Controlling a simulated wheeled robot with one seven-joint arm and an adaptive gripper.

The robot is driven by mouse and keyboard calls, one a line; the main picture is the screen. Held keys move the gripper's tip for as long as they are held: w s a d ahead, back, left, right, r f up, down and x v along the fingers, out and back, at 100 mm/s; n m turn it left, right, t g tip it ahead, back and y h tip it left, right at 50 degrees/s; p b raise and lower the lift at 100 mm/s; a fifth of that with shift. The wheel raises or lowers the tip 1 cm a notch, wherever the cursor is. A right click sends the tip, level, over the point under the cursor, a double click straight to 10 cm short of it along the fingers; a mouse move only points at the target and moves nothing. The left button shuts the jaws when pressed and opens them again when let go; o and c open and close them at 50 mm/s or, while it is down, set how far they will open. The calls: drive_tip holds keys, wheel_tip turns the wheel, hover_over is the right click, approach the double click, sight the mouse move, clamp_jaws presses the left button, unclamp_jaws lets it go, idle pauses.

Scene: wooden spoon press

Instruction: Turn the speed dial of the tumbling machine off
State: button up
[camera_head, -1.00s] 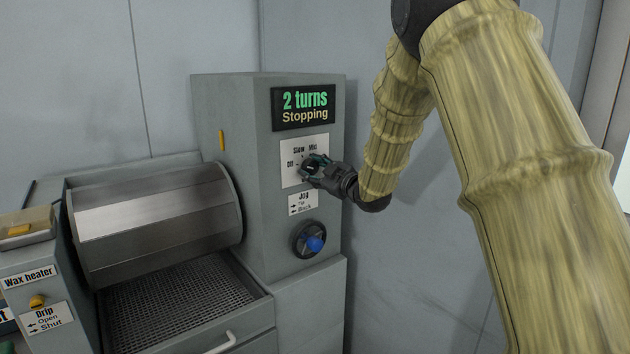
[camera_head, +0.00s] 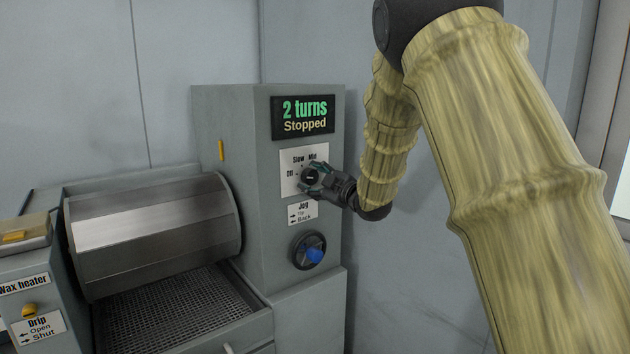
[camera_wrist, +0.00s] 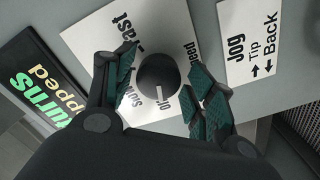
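The speed dial (camera_head: 309,177) is a dark round knob on a white label plate (camera_head: 288,187) on the grey tumbling machine (camera_head: 262,240). In the wrist view the dial (camera_wrist: 158,72) has a white pointer line aimed at the partly hidden "Off" mark. My gripper (camera_head: 315,177) is at the dial. In the wrist view my gripper's green-padded fingers (camera_wrist: 164,80) are open, one on each side of the dial, with a small gap at the right. Whether the left finger touches is unclear. The display (camera_head: 303,116) reads "2 turns, Stopped".
Below the dial are the Jog label (camera_head: 303,213) and a round control with a blue knob (camera_head: 310,250). The metal drum (camera_head: 150,225) is at the left, above a mesh tray (camera_head: 175,310). The wax heater (camera_head: 25,285) stands at far left. A bare wall is at the right.

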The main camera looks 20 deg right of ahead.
idle(0.3)
drive_tip(key=v, duration=1.2)
wheel_tip(320, 180, down, 20)
drive_tip(key=s+a+m+g+h, duration=0.2)
drive_tip(key=s+m+g+h, duration=0.1)
drive_tip(key=m, duration=0.1)
drive_tip(key=s+a+f+m+g+h+p, duration=0.1)
drive_tip(key=s+f+m+g, duration=0.1)
drive_tip(key=s+f, duration=0.55)
drive_tip(key=s+a+f+m+g+p, duration=0.15)
drive_tip(key=s+f, duration=0.35)
drive_tip(key=f, duration=0.6)
drive_tip(key=s+f+m+g+h, duration=0.1)
drive_tip(key=s+f+m+g, duration=0.2)
drive_tip(key=s+f, duration=0.45)
drive_tip(key=s+a+f+m+g, duration=0.1)
drive_tip(key=s+f, duration=0.3)
drive_tip(key=s, duration=0.5)
drive_tip(key=s+a+f+m+g, duration=0.1)
drive_tip(key=s+f+g, duration=0.3)
drive_tip(key=s, duration=0.6)
drive_tip(key=s+a+f+m+g+h+p, duration=0.1)
drive_tip(key=s+a+f+m+g, duration=0.1)
drive_tip(key=s+f, duration=0.3)
drive_tip(key=s, duration=0.4)
drive_tip(key=shift+s+a+f, duration=0.15)
drive_tip(key=shift+s+f, duration=0.2)
drive_tip(key=shift+s, duration=0.05)
